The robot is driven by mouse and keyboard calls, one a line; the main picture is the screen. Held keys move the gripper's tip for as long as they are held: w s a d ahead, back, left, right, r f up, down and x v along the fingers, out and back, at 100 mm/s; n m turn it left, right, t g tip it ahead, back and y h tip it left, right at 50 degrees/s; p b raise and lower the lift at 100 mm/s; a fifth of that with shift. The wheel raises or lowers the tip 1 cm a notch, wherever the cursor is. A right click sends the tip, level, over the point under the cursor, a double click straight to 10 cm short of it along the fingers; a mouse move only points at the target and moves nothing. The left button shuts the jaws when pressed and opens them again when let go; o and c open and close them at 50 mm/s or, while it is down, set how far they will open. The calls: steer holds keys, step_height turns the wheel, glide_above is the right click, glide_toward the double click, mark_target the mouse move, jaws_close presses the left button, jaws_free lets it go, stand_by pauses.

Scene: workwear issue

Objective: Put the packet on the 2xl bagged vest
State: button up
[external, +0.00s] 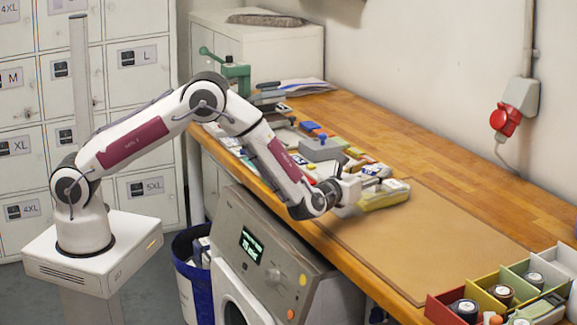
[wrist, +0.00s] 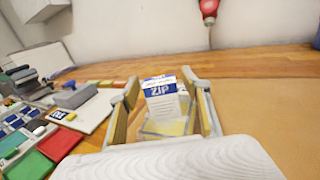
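A white and blue packet marked ZIP (wrist: 162,102) stands out in the wrist view, between the two fingers of my gripper (wrist: 162,86). Gaps show between it and the fingers, so the gripper looks open. Below the packet is a pale yellow, clear-wrapped item (wrist: 160,130). In the external view my gripper (external: 362,185) is low over the bench, beside a yellow and whitish bagged-looking item (external: 385,197). The packet is not clear there, and whether it rests on that item cannot be told. No 2XL label is readable on any bagged vest.
Several small boxes and packs crowd the bench to the left, with a grey block (external: 320,150) among them. A brown mat (external: 430,235) lies bare on the right. Coloured bins with jars (external: 500,290) stand at the near right corner. A green vise (external: 232,72) is at the far end.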

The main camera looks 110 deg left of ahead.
steer(key=shift+r, duration=0.1)
steer(key=shift+r, duration=0.15)
steer(key=v, duration=1.2)
steer(key=shift+w, duration=0.1)
stand_by(0.8)
